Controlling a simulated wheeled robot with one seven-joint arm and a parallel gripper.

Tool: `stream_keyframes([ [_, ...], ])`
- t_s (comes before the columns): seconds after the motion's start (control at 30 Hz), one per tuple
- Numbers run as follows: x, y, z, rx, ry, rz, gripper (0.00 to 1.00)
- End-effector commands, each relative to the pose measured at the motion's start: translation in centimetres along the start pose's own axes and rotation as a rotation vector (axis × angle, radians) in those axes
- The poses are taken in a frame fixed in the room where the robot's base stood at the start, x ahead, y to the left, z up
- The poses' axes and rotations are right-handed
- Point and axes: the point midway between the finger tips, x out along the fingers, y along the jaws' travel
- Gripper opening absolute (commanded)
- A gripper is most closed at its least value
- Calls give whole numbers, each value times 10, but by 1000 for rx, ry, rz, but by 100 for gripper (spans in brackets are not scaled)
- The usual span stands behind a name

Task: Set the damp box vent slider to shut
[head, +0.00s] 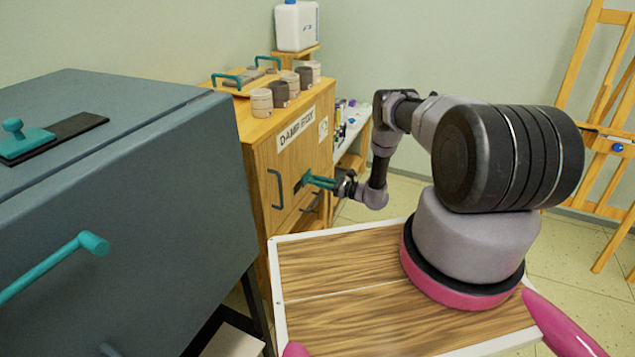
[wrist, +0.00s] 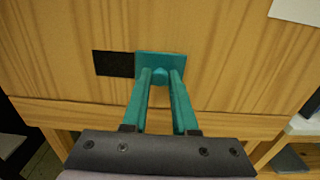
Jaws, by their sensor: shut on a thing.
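The damp box (head: 262,140) is a wooden cabinet labelled "DAMP BOX" beyond the grey unit. Its vent slider is a teal plate (wrist: 146,57) with a round teal knob (wrist: 160,75), in the wrist view. A black vent strip (wrist: 113,64) shows to the left of the plate; the plate covers the strip's right part. My gripper (head: 308,181) reaches the cabinet front in the head view. In the wrist view its two teal fingers (wrist: 161,80) are shut on the knob, one on each side. In the head view the fingers partly hide the slider.
A dark handle (head: 275,189) sits on the cabinet front left of my gripper. Several pots (head: 262,102) stand on its top. A large grey unit (head: 130,190) with another teal slider (head: 25,145) and teal handle (head: 50,270) fills the left. Floor shows at right.

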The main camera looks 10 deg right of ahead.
Motion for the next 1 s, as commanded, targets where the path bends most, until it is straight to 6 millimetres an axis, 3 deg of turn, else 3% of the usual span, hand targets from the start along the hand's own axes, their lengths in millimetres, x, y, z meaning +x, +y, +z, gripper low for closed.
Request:
stream_keyframes([
  [0.87,0,0,0,0,-1,-1,0],
  [1.0,-1,13,0,4,0,-3,0],
])
